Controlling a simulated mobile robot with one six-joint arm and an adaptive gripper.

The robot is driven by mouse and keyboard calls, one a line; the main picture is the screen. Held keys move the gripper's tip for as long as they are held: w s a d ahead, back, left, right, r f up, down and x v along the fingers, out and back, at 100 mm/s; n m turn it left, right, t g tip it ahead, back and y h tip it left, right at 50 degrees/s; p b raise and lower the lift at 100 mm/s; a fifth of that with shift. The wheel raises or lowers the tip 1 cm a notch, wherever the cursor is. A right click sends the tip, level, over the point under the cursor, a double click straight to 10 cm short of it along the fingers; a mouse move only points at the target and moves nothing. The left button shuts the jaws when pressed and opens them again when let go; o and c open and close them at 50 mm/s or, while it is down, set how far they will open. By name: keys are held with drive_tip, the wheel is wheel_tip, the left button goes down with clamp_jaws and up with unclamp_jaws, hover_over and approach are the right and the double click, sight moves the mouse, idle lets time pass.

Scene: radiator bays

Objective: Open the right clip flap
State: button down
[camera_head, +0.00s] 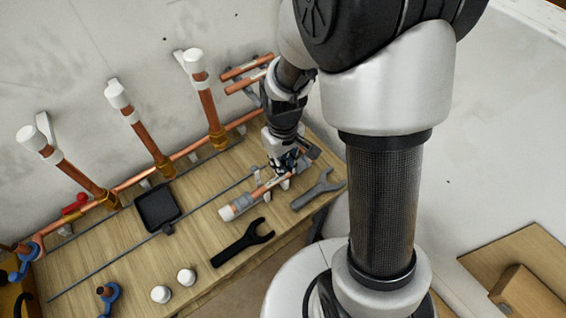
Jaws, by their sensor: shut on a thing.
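My gripper (284,168) reaches down to the right part of a short copper pipe (262,189) low over the wooden bench. The pipe has a grey sleeve and a white cap at its left end. A pale clip (285,184) shows under the pipe beside my fingertips. My gripper is shut on a small part at this clip, which appears to be the right clip flap. My fingers and wrist hide most of it, so I cannot tell how far the flap stands open.
A black tray (157,206), two white caps (174,284) and a long thin rod (150,236) are to the left. Upright copper pipes (205,98) stand along the wall behind.

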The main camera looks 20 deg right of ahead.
drive_tip(key=p, duration=0.1)
drive_tip(key=r+g+p, duration=0.1)
drive_tip(key=p, duration=0.1)
drive_tip(key=shift+w+a+g+p, duration=0.15)
drive_tip(key=shift+w+g+p, duration=0.15)
drive_tip(key=shift+w, duration=0.1)
drive_tip(key=shift+w+a+g+h+p, duration=0.1)
drive_tip(key=shift+w+g+h+p, duration=0.4)
drive_tip(key=shift+p, duration=0.55)
drive_tip(key=shift+w+a+f+g+p, duration=0.15)
drive_tip(key=shift+w+g+p, duration=0.15)
drive_tip(key=shift+g+p, duration=0.55)
drive_tip(key=c, duration=1.5)
unclamp_jaws()
drive_tip(key=shift+c, duration=0.2)
drive_tip(key=v, duration=1.2)
drive_tip(key=shift+a, duration=0.2)
